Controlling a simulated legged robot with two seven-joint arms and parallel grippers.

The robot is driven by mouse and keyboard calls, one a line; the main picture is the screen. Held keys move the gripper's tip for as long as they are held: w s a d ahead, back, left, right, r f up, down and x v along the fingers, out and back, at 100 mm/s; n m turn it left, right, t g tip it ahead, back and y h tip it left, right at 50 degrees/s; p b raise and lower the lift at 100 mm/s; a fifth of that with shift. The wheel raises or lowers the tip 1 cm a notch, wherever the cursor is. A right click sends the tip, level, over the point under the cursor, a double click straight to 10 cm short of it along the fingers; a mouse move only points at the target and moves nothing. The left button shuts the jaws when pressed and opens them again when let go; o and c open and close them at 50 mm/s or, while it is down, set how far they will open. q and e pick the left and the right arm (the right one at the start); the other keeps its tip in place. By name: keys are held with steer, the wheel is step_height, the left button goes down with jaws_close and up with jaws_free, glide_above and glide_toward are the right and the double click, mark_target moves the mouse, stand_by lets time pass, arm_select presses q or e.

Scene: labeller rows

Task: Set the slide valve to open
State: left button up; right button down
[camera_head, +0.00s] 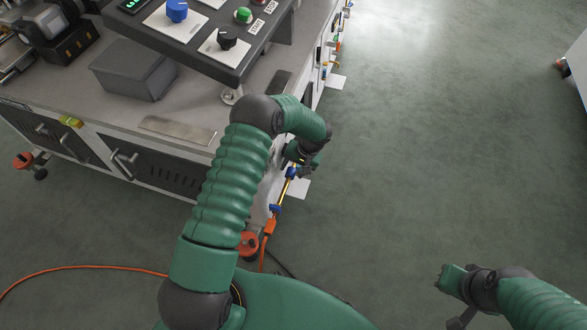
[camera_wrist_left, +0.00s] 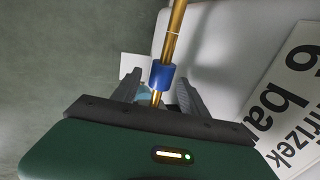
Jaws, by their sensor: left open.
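A brass pipe (camera_wrist_left: 174,35) with a blue sleeve (camera_wrist_left: 162,75) around it, which looks like the slide valve, shows in the left wrist view. In the head view the pipe (camera_head: 284,190) hangs at the bench's side, with blue parts (camera_head: 275,208) on it. I cannot tell which blue part is the sleeve. My left gripper (camera_head: 302,158) is at the upper part of this pipe. In the wrist view its open fingers (camera_wrist_left: 158,84) stand on either side of the pipe near the sleeve; contact is unclear. My right gripper (camera_head: 455,297) is at the lower right, away from the bench.
A grey bench (camera_head: 60,85) carries a control panel (camera_head: 205,38) with knobs and a grey box (camera_head: 133,70). A white sign (camera_wrist_left: 292,95) with black lettering is beside the pipe. An orange cable (camera_head: 85,267) lies on the floor.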

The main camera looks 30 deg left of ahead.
arm_select(q)
steer(key=p+v, duration=0.5)
steer(key=v, duration=1.1)
steer(key=shift+r+p, duration=0.3)
steer(key=shift+p, duration=0.05)
steer(key=s+d+r+m+t+h, duration=0.15)
steer(key=s+d+r, duration=0.3)
steer(key=s, duration=0.55)
steer(key=s+d+r+m+t+h, duration=0.1)
steer(key=s+d+r+t+h, duration=0.15)
steer(key=s+r, duration=0.55)
steer(key=w+p+v, duration=0.2)
steer(key=p+v, duration=0.9)
steer(key=p, duration=0.1)
steer(key=w+r+p+v, duration=0.1)
steer(key=w+p+v, duration=0.1)
steer(key=p+v, duration=0.9)
steer(key=shift+d+r+g+p, duration=0.3)
steer(key=shift+d+p, duration=0.1)
steer(key=shift+p, duration=0.6)
steer(key=shift+s, duration=0.1)
